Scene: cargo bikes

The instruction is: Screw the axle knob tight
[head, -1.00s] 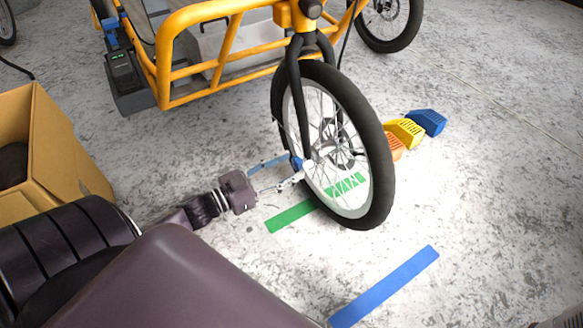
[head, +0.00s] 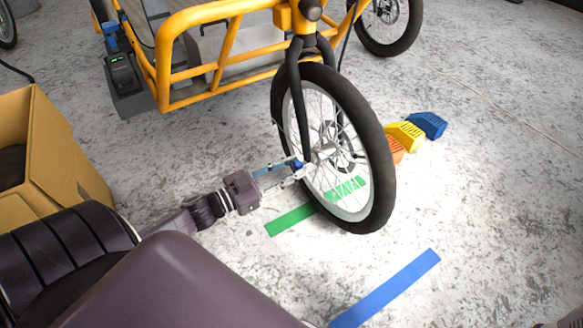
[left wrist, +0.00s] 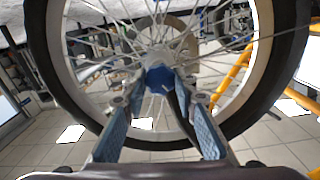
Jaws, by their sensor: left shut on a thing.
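The blue axle knob (left wrist: 159,80) sits at the hub of the front wheel (left wrist: 38,75) in the left wrist view. In the head view the knob (head: 296,164) shows small at the lower end of the black fork (head: 299,110), beside the wheel (head: 375,150). My left gripper (head: 290,171) reaches in from the left at hub height. Its two blue-padded fingers are shut on the knob from both sides, as the left wrist view (left wrist: 160,88) also shows. The inner side of the knob is hidden.
The yellow cargo bike frame (head: 215,90) stands behind the wheel. Orange, yellow and blue wedges (head: 428,125) lie right of the wheel. A cardboard box (head: 60,150) is at the left. Green tape (head: 290,219) and blue tape (head: 388,288) mark the mostly clear floor.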

